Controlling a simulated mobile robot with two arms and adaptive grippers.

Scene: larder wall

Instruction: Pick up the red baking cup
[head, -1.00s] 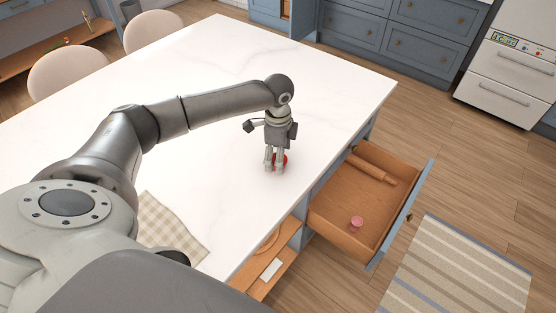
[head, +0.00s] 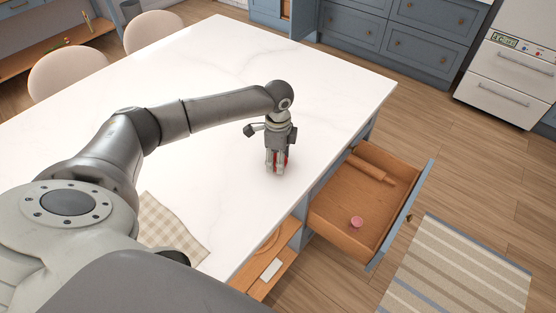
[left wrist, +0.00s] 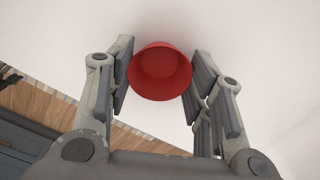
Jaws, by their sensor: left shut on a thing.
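The red baking cup (left wrist: 160,72) shows in the left wrist view, its open mouth towards the camera, between the two fingers of my left gripper (left wrist: 163,80). In the head view my left gripper (head: 276,166) points down over the white counter near its right edge, shut on the cup. Only a small red part of the cup (head: 287,159) shows there, as the fingers hide the rest. I cannot tell whether the cup still touches the counter. My right gripper is not in view.
An open wooden drawer (head: 330,216) juts out beside the counter (head: 225,85), holding a rolling pin (head: 371,170) and a small pink thing (head: 357,222). A checked cloth (head: 170,228) lies at the counter's near edge. Most of the counter is clear.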

